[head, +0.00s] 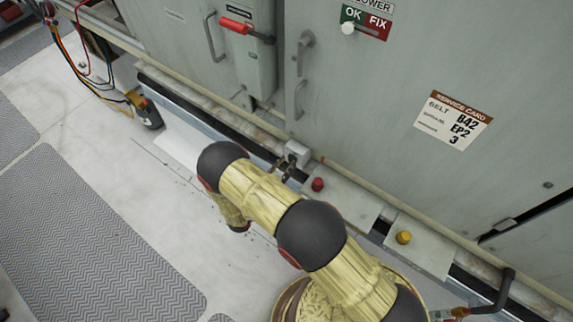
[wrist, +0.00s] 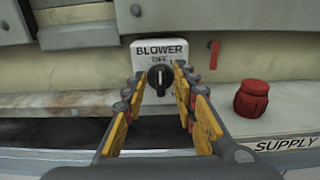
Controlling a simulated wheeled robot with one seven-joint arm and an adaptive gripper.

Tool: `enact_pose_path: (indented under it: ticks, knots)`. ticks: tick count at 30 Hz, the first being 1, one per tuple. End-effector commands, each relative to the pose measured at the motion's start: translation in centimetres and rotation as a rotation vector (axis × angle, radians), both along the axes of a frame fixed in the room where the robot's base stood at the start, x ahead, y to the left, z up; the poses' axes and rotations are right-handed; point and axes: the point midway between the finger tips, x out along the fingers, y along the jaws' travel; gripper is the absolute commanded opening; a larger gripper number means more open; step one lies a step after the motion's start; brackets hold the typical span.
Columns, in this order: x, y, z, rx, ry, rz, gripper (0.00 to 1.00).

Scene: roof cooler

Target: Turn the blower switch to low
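The blower switch (wrist: 160,77) is a black rotary knob on a small light box labelled BLOWER, with OFF above the knob. In the wrist view its pale mark stands upright, toward OFF. My gripper (wrist: 161,92) is open, its two yellow-padded fingers spread to the left and right of the knob. I cannot tell whether they touch it. In the head view the switch box (head: 297,153) sits at the foot of the cabinet, with my gripper (head: 284,168) close in front of it. The knob is hidden there, and no LOW label is readable.
A red knob (wrist: 252,98) stands right of the switch box, by the SUPPLY label (wrist: 291,144). A yellow knob (head: 404,237) is farther right. The cabinet (head: 365,100) rises behind. A multimeter-like tool (head: 146,111) and cables lie at left.

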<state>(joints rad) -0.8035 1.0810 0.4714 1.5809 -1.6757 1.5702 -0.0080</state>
Motion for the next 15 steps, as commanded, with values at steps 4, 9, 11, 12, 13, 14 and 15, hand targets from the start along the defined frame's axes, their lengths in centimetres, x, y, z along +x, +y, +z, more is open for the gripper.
enact_pose_path:
  ticks: [4,9,11,12,13,14,15]
  knots:
    - [0.58,-0.51,-0.03,-0.001,0.001,0.0,0.28]
    - [0.65,-0.53,-0.01,-0.001,0.001,0.001,0.28]
    - [0.64,-0.53,-0.01,-0.001,0.001,0.0,0.28]
    - [0.64,-0.53,0.0,-0.001,0.001,0.0,0.27]
    - [0.64,-0.53,0.0,0.0,0.0,0.0,0.25]
    - [0.64,-0.53,0.0,0.0,0.0,0.0,0.23]
    - [0.63,-0.52,0.0,0.0,0.0,0.0,0.21]
